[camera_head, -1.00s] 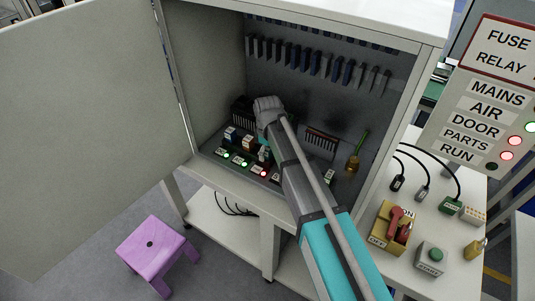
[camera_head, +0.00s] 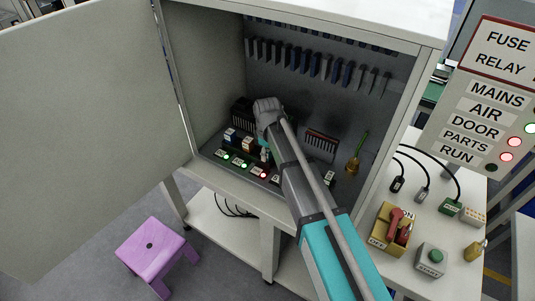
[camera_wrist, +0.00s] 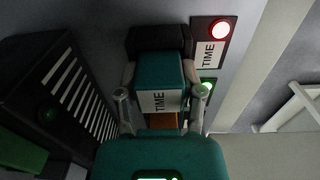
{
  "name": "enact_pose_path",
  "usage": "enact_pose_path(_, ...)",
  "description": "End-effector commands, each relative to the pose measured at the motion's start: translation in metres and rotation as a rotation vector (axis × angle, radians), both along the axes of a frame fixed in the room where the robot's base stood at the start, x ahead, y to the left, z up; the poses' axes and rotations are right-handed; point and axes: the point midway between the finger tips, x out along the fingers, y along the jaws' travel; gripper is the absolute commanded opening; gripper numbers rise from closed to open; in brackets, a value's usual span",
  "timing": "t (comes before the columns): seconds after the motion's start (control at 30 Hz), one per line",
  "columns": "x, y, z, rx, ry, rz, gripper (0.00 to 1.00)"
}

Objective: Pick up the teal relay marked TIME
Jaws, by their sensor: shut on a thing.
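The teal relay (camera_wrist: 160,75) with a white TIME label is between my gripper's two fingers (camera_wrist: 161,93) in the wrist view, one finger on each side. The relay is close against a black socket (camera_wrist: 158,40), beside a TIME plate (camera_wrist: 208,54) with a lit red lamp. I cannot tell whether the relay is still seated in the socket. In the head view my gripper (camera_head: 264,135) is inside the open cabinet, over the relay row, and mostly hides the relay.
A slotted black block (camera_wrist: 60,95) stands left of my gripper in the wrist view. The cabinet (camera_head: 300,20) has walls close around the arm. A green-handled brush (camera_head: 357,152) stands at right inside. Other relays (camera_head: 230,134) stand left of my gripper.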

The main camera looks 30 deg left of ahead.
Motion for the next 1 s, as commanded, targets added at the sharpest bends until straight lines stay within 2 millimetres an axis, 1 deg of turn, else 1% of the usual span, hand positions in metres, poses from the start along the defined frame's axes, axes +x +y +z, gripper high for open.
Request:
enact_pose_path(0.17, 0.0, 0.0, 0.002, 0.0, 0.0, 0.0, 0.03)
enact_pose_path(0.37, 0.0, 0.0, 0.01, 0.0, 0.0, 0.0, 0.03)
enact_pose_path(0.67, 0.0, 0.0, 0.035, 0.0, 0.0, 0.0, 0.03)
enact_pose_path(1.0, -0.033, 0.002, 0.075, 0.0, 0.0, 0.001, 0.03)
